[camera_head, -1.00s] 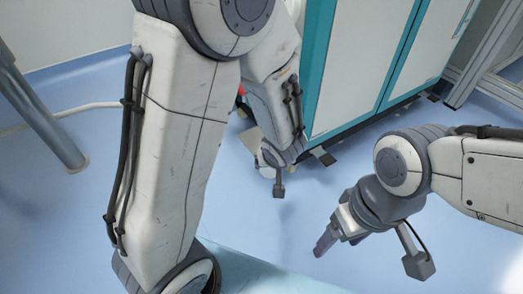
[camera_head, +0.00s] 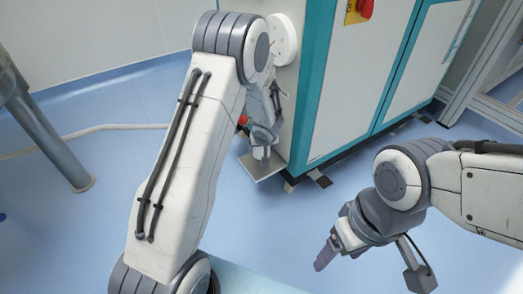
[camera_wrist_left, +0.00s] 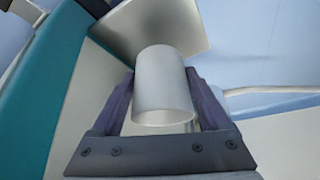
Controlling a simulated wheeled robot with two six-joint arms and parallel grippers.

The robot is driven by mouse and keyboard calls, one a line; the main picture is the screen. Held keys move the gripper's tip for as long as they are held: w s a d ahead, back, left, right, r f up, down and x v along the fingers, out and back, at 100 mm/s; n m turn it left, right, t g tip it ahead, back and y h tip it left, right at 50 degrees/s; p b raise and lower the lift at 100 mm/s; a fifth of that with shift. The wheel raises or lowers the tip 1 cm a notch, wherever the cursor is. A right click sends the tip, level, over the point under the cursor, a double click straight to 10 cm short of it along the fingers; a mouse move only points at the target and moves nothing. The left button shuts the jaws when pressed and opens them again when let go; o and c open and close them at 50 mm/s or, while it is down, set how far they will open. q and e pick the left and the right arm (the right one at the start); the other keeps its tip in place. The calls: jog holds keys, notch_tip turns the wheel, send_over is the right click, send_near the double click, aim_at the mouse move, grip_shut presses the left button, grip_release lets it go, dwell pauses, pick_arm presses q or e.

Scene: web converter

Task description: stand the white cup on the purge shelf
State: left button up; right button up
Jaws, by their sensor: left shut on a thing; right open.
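My left gripper (camera_head: 262,154) is beside the machine's lower corner, just over the purge shelf (camera_head: 256,168), a small pale plate. In the left wrist view, my left gripper (camera_wrist_left: 160,95) is shut on the white cup (camera_wrist_left: 163,80), with a dark finger on each side. The shelf (camera_wrist_left: 130,28) shows behind the cup there; I cannot tell whether the cup touches it. The cup cannot be made out in the head view. My right gripper (camera_head: 327,254) is open and empty, low over the floor at the right.
The white and teal machine cabinet (camera_head: 345,85) stands right beside my left arm. A red knob (camera_head: 365,9) is on its upper part. A metal post (camera_head: 45,130) stands at the left, with a pale hose (camera_head: 100,128) on the floor. The blue floor at centre is clear.

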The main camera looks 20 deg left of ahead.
aim_at(262, 155)
pick_arm(q)
notch_tip(262, 155, down, 4)
jog(key=shift+r+b, duration=0.2)
jog(key=shift+b, duration=0.8)
jog(key=shift+r, duration=0.1)
